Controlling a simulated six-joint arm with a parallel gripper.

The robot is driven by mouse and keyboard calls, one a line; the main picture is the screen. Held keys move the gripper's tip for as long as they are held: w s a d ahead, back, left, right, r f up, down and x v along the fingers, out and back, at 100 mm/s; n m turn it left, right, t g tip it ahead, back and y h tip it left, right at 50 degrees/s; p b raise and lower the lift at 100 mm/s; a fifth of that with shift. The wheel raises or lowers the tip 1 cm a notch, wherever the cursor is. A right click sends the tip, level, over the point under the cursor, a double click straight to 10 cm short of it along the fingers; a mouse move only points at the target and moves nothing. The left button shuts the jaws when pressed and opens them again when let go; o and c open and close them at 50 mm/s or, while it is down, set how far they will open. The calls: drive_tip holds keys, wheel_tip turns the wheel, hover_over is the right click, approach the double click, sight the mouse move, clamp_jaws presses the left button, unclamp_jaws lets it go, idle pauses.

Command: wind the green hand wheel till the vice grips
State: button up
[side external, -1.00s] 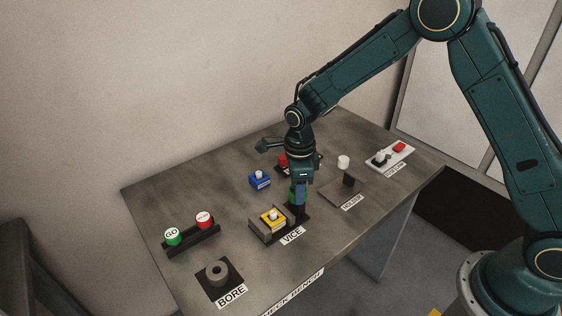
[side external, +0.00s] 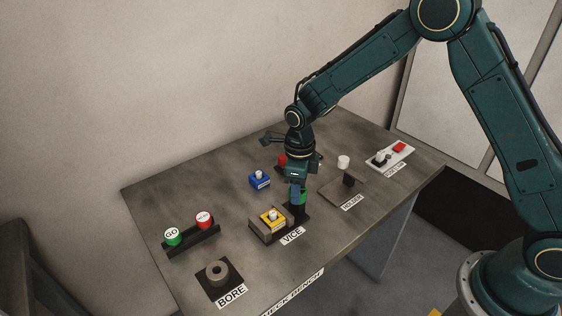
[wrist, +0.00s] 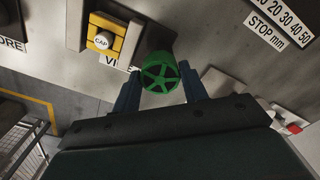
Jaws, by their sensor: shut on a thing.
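The green hand wheel (wrist: 160,73) sits on top of a dark post at the right end of the vice. In the side external view, only a little of its green (side external: 303,197) shows behind the fingers. My gripper (wrist: 161,88) points down at the wheel, one finger on each side, and is shut on it; it also shows in the side external view (side external: 298,199). The vice (side external: 262,229) holds a yellow block (side external: 272,220) with a white cap on top between its jaws. I cannot tell whether the jaws press on the block.
A blue block (side external: 260,181) stands behind the vice, and a red one (side external: 283,160) is partly hidden by my wrist. GO (side external: 173,236) and red (side external: 204,220) gauges rest at left. The bore fixture (side external: 217,272) is in front. A holder plate (side external: 343,190) stands at right.

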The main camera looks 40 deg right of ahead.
drive_tip(key=shift+m, duration=1.9)
drive_tip(key=o, duration=1.1)
drive_tip(key=shift+c, duration=0.2)
drive_tip(key=shift+n, duration=0.4)
drive_tip(key=n, duration=0.2)
drive_tip(key=shift+n, duration=0.4)
drive_tip(key=shift+n, duration=0.4)
